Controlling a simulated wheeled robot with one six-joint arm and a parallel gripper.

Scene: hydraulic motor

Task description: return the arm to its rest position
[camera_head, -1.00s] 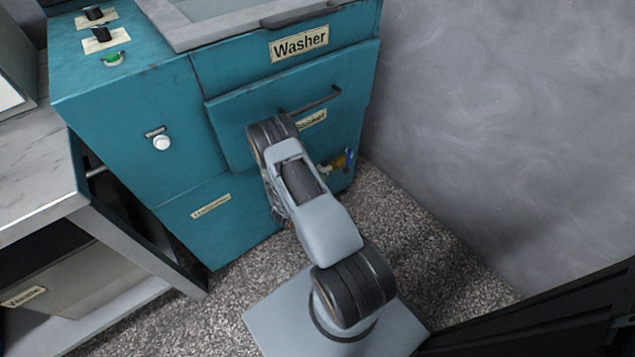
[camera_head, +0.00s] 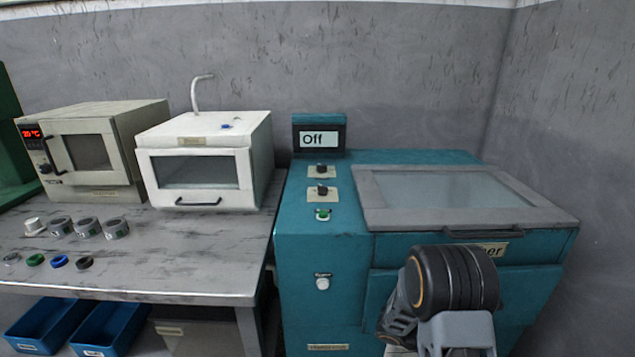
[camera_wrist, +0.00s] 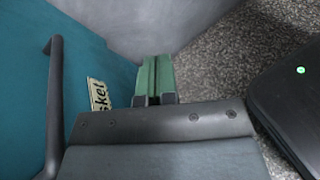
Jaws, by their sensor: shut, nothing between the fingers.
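My arm (camera_head: 452,285) stands in front of the teal washer (camera_head: 325,260) in the head view, with a dark joint and grey links showing at the lower right. My gripper is hidden in that view. In the wrist view my gripper (camera_wrist: 154,78) shows as two green fingers pressed together, with nothing between them. It is beside the washer's teal front (camera_wrist: 95,60), with floor and grey wall behind it. I cannot tell the exact gap to the front.
A metal table (camera_head: 180,265) with two box-shaped devices stands left. Speckled floor (camera_wrist: 225,65) lies right of the fingers.

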